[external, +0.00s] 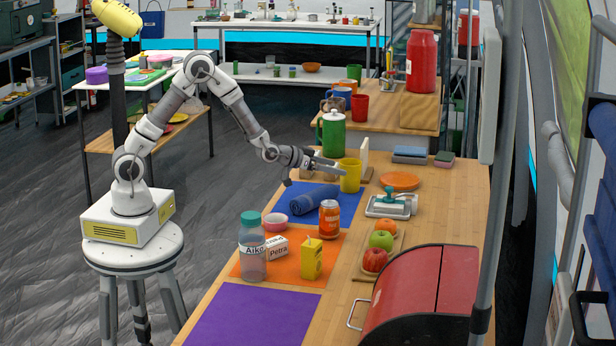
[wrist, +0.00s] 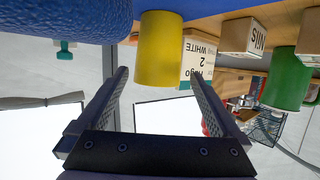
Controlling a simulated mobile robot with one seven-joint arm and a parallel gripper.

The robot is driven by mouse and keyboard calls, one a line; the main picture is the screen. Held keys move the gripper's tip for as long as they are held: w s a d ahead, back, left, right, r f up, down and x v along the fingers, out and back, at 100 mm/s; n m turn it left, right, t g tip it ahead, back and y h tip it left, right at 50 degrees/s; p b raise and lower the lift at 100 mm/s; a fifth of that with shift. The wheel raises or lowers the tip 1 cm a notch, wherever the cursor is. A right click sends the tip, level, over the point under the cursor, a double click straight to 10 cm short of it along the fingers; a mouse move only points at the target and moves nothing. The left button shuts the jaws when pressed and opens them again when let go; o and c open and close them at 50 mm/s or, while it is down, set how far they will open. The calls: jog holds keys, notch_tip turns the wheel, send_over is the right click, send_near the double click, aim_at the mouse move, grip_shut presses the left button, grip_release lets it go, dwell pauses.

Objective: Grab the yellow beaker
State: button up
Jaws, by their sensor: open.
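The yellow beaker (external: 350,176) stands upright on the wooden counter, at the far right corner of the blue mat (external: 345,210). My gripper (external: 338,168) reaches in from the left and is close beside the beaker. In the wrist view, which looks upside down, the yellow beaker (wrist: 159,48) is ahead of my open gripper (wrist: 162,85), with its rim near the level of the fingertips. Nothing is held between the fingers. Whether a finger touches the beaker I cannot tell.
A rolled blue towel (external: 314,199) lies on the mat nearer the front. An orange plate (external: 400,181) lies to the right. An orange jar (external: 329,218) stands in front.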

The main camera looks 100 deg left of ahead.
aim_at(350, 169)
jog(key=shift+r+b+x, duration=0.1)
jog(key=shift+b+x, duration=0.35)
jog(key=shift+x, duration=1.2)
jog(key=shift+r+b+x, duration=0.15)
jog(key=shift+b+x, duration=0.25)
jog(key=shift+x, duration=1.25)
jog(key=shift+w+d, duration=0.1)
jog(key=shift+w, duration=0.05)
jog(key=c, duration=1.1)
